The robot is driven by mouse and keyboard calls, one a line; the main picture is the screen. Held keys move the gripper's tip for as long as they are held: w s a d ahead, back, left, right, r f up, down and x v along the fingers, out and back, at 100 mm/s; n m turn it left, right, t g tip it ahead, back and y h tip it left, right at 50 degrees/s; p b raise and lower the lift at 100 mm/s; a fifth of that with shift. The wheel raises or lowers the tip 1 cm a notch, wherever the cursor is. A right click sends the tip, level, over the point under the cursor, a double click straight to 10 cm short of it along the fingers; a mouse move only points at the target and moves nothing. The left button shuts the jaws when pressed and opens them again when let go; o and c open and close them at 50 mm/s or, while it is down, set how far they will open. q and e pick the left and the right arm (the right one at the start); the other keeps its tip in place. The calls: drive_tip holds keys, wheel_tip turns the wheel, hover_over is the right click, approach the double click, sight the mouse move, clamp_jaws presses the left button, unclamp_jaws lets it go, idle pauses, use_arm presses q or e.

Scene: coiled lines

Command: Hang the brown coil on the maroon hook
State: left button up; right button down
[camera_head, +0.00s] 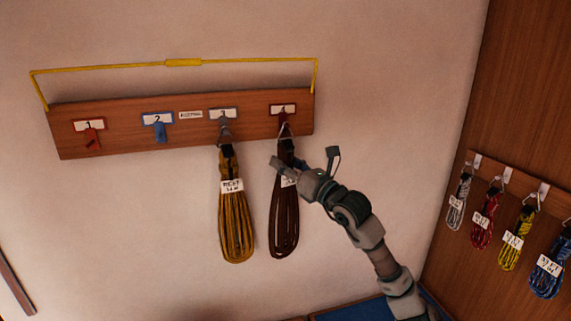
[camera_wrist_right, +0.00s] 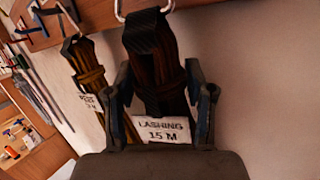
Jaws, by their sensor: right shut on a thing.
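The brown coil (camera_head: 284,228) hangs upright below the maroon hook (camera_head: 284,128) at the right end of the wooden board. Its metal ring is at the hook in the head view; I cannot tell whether the ring is around the hook. My right gripper (camera_head: 284,168) is shut on the brown coil near its top, at the white label. In the right wrist view the fingers (camera_wrist_right: 160,105) are on both sides of the coil (camera_wrist_right: 152,60), above a label reading LASHING 15 M. The ring (camera_wrist_right: 145,8) shows at the top edge there. My left gripper is not in view.
A mustard coil (camera_head: 236,215) hangs close left on the grey hook (camera_head: 225,133). The red hook (camera_head: 92,137) and blue hook (camera_head: 160,131) are empty. A yellow bar (camera_head: 183,63) spans above the board (camera_head: 190,110). Several coils hang on the right wall's rack (camera_head: 510,188).

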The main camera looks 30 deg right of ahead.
drive_tip(key=shift+c, duration=1.6)
unclamp_jaws()
drive_tip(key=shift+d+r, duration=0.1)
drive_tip(key=shift+s+d, duration=0.1)
drive_tip(key=shift+f, duration=0.2)
drive_tip(key=shift+s+d+f, duration=0.1)
drive_tip(key=shift+s, duration=0.25)
drive_tip(key=v, duration=1.1)
drive_tip(key=shift+s, duration=0.1)
